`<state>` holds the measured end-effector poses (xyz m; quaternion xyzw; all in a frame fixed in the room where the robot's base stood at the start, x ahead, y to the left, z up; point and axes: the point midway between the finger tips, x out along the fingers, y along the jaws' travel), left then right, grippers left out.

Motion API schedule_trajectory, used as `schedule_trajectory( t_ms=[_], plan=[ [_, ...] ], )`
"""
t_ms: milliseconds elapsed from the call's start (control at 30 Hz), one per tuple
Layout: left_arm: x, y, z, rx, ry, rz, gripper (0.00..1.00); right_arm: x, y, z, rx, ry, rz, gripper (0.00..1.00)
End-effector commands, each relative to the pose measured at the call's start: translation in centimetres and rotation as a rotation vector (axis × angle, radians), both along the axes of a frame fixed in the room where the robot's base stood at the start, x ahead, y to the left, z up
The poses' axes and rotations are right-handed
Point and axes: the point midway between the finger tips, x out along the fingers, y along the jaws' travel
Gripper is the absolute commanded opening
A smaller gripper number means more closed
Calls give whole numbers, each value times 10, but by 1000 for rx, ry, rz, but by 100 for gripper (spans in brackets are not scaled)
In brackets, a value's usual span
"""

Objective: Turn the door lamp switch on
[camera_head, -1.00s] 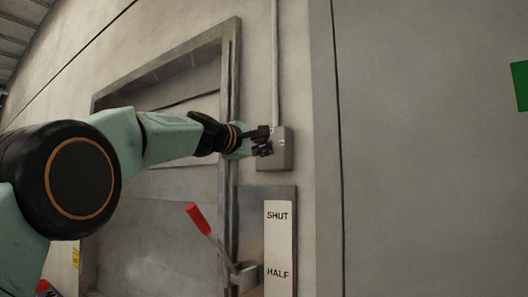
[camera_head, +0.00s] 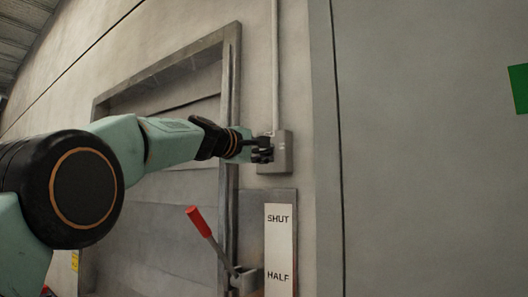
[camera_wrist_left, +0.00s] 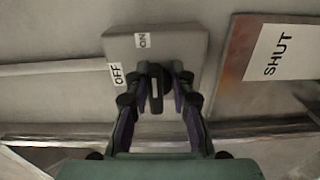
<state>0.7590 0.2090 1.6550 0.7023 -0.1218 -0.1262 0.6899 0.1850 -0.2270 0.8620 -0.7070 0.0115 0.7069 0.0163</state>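The door lamp switch is a grey box (camera_head: 281,153) on the wall at the right of the door frame. In the left wrist view the box (camera_wrist_left: 187,42) bears an OFF label (camera_wrist_left: 116,74) and an ON label (camera_wrist_left: 142,40). A dark knob (camera_wrist_left: 155,88) with a pale line stands out from it. My left gripper (camera_head: 264,150) is at the box's face. In the left wrist view its fingers (camera_wrist_left: 158,84) stand open on either side of the knob, their tips close to it. I cannot tell whether they touch it. My right gripper is not in view.
Below the box, a lever with a red handle (camera_head: 199,221) stands out beside a white SHUT/HALF plate (camera_head: 279,245). A conduit (camera_head: 275,65) runs up from the box. The door frame (camera_head: 232,85) is just left, and a large grey panel (camera_head: 430,160) fills the right.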

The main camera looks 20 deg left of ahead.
Motion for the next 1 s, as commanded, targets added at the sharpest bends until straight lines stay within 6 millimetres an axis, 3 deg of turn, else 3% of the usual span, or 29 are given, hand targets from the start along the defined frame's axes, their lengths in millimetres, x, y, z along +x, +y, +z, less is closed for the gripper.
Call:
schedule_trajectory(
  t_ms=[167, 567, 1000],
  plan=[
    [0, 0, 2, -1, -4, 1, 37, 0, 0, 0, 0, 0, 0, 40],
    [-4, 3, 4, -5, -7, 4, 37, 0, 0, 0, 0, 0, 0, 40],
    [-43, 17, 5, -7, -6, 4, 37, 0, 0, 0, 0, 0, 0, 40]
  ],
)
